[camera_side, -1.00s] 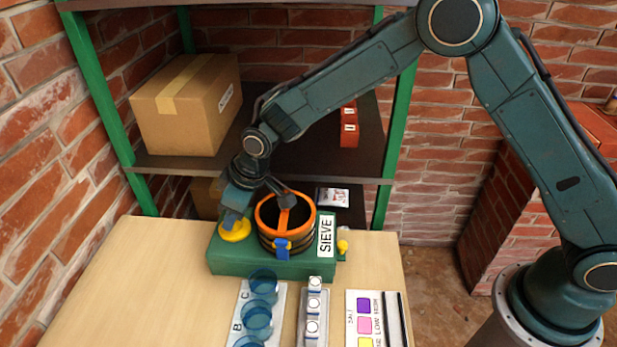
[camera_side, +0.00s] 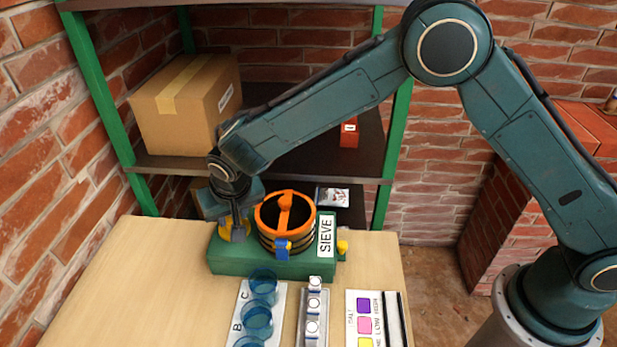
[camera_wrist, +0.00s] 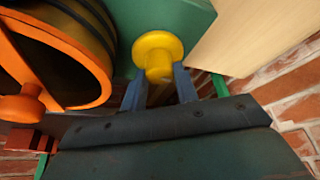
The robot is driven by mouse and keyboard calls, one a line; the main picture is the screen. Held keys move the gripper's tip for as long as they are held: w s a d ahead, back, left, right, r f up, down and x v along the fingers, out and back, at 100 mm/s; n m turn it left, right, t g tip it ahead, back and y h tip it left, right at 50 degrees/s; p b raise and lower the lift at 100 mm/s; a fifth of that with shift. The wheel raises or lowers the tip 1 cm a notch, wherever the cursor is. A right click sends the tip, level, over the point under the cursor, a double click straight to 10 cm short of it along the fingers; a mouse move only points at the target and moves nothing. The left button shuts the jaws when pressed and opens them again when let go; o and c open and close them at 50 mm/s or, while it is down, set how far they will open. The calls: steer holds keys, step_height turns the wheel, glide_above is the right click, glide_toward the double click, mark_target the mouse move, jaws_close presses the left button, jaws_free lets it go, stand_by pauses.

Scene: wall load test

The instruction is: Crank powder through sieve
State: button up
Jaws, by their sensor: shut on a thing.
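The sieve (camera_side: 268,238) is a round, dark-banded drum with an orange rim, on a green base (camera_side: 270,266) with a SIEVE label. An orange crossbar (camera_side: 285,212) spans its top; an orange knob (camera_wrist: 22,106) shows in the wrist view. A yellow knob (camera_wrist: 158,50) stands on the base left of the drum, mostly hidden by my gripper (camera_side: 237,232) in the side view. My gripper is shut on this yellow knob, with its two blue-grey fingers (camera_wrist: 160,84) on either side. The drum's inside is dark; I cannot tell whether powder is there.
In front of the base are blue cups (camera_side: 262,283) on a lettered board, a strip of white-capped vials (camera_side: 313,305) and a colour card (camera_side: 364,325). A shelf with a cardboard box (camera_side: 185,105) stands behind. The table's left side is clear.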

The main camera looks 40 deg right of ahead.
steer(key=shift+m, duration=0.4)
steer(key=o, duration=1)
steer(key=shift+r, duration=0.15)
steer(key=v, duration=1.3)
steer(key=shift+a+r, duration=0.3)
